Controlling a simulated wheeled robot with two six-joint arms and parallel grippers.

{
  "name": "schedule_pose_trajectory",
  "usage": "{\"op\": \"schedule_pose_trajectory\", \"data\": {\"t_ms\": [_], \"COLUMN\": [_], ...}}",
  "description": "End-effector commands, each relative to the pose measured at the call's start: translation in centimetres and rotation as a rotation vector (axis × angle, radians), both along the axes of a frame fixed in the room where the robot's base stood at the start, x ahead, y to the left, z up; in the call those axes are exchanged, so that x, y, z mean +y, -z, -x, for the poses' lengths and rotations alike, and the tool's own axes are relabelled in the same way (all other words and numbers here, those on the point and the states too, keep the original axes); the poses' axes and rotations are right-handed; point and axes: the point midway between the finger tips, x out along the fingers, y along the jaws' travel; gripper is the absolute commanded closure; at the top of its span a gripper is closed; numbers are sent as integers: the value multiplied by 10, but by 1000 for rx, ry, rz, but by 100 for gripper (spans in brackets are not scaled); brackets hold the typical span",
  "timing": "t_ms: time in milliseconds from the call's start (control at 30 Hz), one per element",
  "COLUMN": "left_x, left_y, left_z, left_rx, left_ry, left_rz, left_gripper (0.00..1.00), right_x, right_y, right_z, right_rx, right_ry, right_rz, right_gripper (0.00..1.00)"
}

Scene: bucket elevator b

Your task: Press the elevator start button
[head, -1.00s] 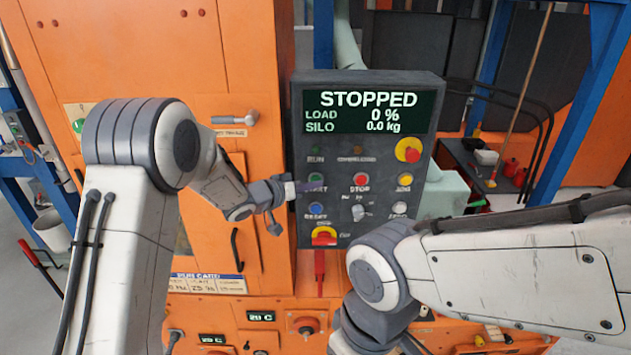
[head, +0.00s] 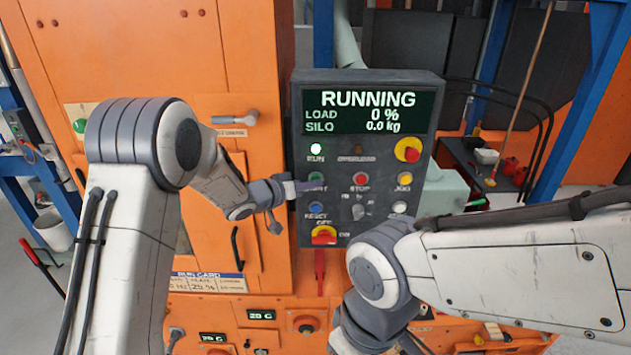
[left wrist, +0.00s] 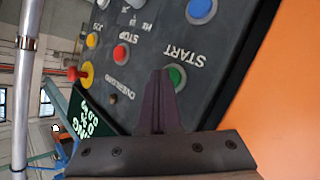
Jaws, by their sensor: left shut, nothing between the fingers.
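The green START button (head: 316,177) is on the dark control panel (head: 338,236), at the left of its button rows. In the left wrist view the green button (left wrist: 177,76) is just right of the fingertips. My left gripper (head: 312,186) is shut and empty, its tip at or just in front of the button and partly covering the START label. I cannot tell if it touches. The panel's display (head: 368,112) reads RUNNING, load 0 %, silo 0.0 kg. The RUN lamp (head: 316,149) is lit white. My right arm crosses the lower right; its gripper is out of view.
The red STOP button (head: 361,179), yellow JOG button (head: 404,179) and blue RESET button (head: 316,209) are close by. A red emergency button (head: 408,150) is at the upper right, and a red-yellow switch (head: 324,235) below. An orange cabinet (head: 130,60) stands behind.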

Motion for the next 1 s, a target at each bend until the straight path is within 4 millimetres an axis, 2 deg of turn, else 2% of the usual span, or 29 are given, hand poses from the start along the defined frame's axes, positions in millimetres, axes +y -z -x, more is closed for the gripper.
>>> {"op": "schedule_pose_trajectory", "data": {"t_ms": [200,567,1000], "left_x": [0,0,0], "left_y": [0,0,0], "left_z": [11,14,55], "left_rx": [-1,0,1], "left_ry": [0,0,0], "left_rz": [0,0,-1], "left_gripper": [100,100,100], "right_x": [0,0,0], "right_y": [2,3,12], "right_z": [0,0,0], "right_rx": [0,0,0], "right_ry": [0,0,0], "right_rz": [0,0,0], "right_gripper": [50,50,50]}}
